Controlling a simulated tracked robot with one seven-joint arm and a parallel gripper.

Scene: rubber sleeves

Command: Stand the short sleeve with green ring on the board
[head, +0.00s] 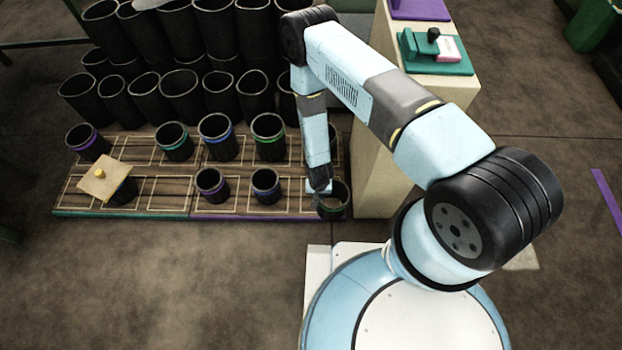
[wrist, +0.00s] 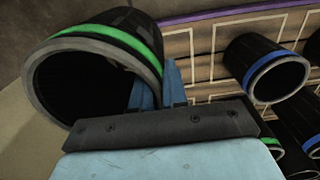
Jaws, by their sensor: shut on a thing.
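The short sleeve with green ring (head: 335,207) is black, with its open mouth up, at the front right corner of the board (head: 150,206). My gripper (head: 321,189) is shut on its rim wall. In the wrist view the green-ringed sleeve (wrist: 148,37) is large at upper left, with one finger of my gripper (wrist: 158,88) inside the mouth and one outside. The sleeve overlaps the board's purple front edge in the head view. I cannot tell whether its base touches anything. The board is wooden with pale outlined cells.
Blue-ringed sleeves (head: 266,187) and (head: 217,138), green-ringed ones (head: 269,140) and (head: 174,143), and a purple-ringed one (head: 88,143) stand on the board. A knobbed tan plate (head: 100,184) covers another. Tall black sleeves (head: 180,97) crowd behind. A pale cabinet (head: 385,170) stands right.

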